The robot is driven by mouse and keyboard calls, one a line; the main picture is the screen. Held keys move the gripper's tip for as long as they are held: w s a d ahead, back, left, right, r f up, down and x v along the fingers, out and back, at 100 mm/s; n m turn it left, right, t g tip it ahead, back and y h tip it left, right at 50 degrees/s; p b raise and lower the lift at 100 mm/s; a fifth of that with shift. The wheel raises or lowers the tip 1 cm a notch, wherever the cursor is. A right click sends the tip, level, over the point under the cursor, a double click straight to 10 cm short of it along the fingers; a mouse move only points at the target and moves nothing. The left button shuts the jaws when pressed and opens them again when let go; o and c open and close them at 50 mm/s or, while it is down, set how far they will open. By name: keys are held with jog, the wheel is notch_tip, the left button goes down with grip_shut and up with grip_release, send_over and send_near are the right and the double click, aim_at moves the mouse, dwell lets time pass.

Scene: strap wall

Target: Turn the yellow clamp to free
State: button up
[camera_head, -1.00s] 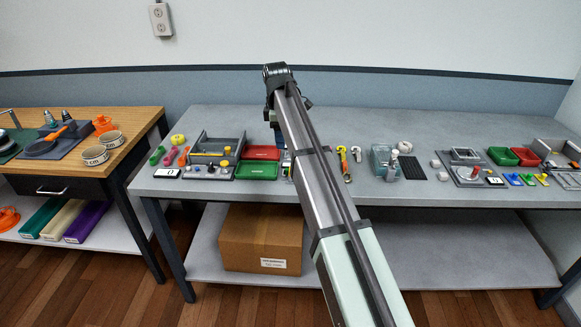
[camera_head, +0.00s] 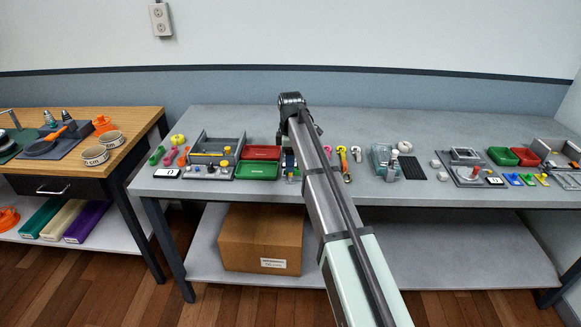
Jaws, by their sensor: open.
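Several small yellow items show in the camera_head view, and at this size I cannot tell for sure which is the yellow clamp. One yellow-topped piece (camera_head: 341,151) lies just right of my arm on the grey bench. A yellow bar (camera_head: 208,153) sits in a grey open fixture (camera_head: 232,144) left of my arm. A yellow knob (camera_head: 225,165) stands near that fixture's front. My arm reaches up across the middle of the bench. My gripper and its fingertips are hidden behind the arm.
Red (camera_head: 261,152) and green (camera_head: 257,170) trays lie left of my arm. A grey-blue device (camera_head: 384,158) and a black mat (camera_head: 412,168) are to the right. A cardboard box (camera_head: 259,238) stands on the lower shelf. The bench's back strip is mostly clear.

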jog(key=shift+f, duration=1.5)
jog(key=shift+c, duration=0.2)
grip_shut()
